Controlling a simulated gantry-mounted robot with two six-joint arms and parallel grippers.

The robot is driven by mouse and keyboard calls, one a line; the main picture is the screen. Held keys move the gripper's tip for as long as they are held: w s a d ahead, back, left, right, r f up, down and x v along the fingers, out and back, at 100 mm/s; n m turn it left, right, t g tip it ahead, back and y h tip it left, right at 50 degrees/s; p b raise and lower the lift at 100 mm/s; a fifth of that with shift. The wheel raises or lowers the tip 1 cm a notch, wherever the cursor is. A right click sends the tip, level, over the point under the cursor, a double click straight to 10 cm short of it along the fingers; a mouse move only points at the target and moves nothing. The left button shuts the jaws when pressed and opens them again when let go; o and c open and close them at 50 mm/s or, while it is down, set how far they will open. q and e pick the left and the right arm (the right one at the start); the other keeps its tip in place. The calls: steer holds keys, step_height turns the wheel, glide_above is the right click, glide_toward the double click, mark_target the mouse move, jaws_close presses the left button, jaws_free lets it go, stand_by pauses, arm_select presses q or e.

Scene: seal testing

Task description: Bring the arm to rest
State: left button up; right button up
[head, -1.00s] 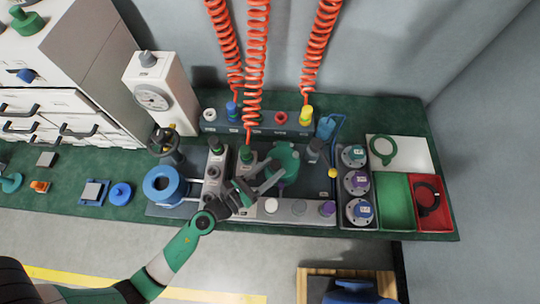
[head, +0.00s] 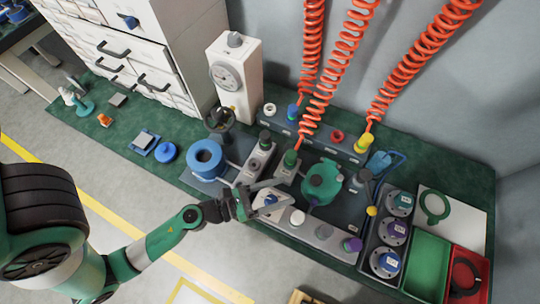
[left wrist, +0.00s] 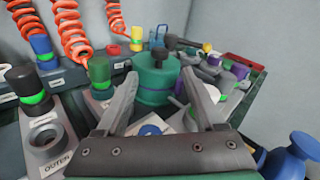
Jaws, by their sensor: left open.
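My left gripper (head: 282,196) comes in from the left in the head view. It is open, with its fingers apart and nothing held between them. It is over the near side of the test station, in front and to the left of the green lidded vessel (head: 322,182). In the left wrist view both fingers (left wrist: 161,82) are spread, and the vessel (left wrist: 156,84) stands beyond them, apart from the tips. A small blue round part (left wrist: 150,130) shows below, between the fingers. My right gripper is not in view.
Red coiled hoses (head: 340,60) hang at the back. A rack of flanged parts (head: 386,262), a green tray (head: 426,262) and a red tray (head: 468,272) lie right.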

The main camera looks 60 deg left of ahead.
arm_select(q)
steer(key=shift+s+a+f, duration=0.1)
steer(key=shift+s+a, duration=0.1)
steer(key=shift+s, duration=0.6)
steer(key=shift+s+r, duration=0.2)
steer(key=shift+s, duration=0.3)
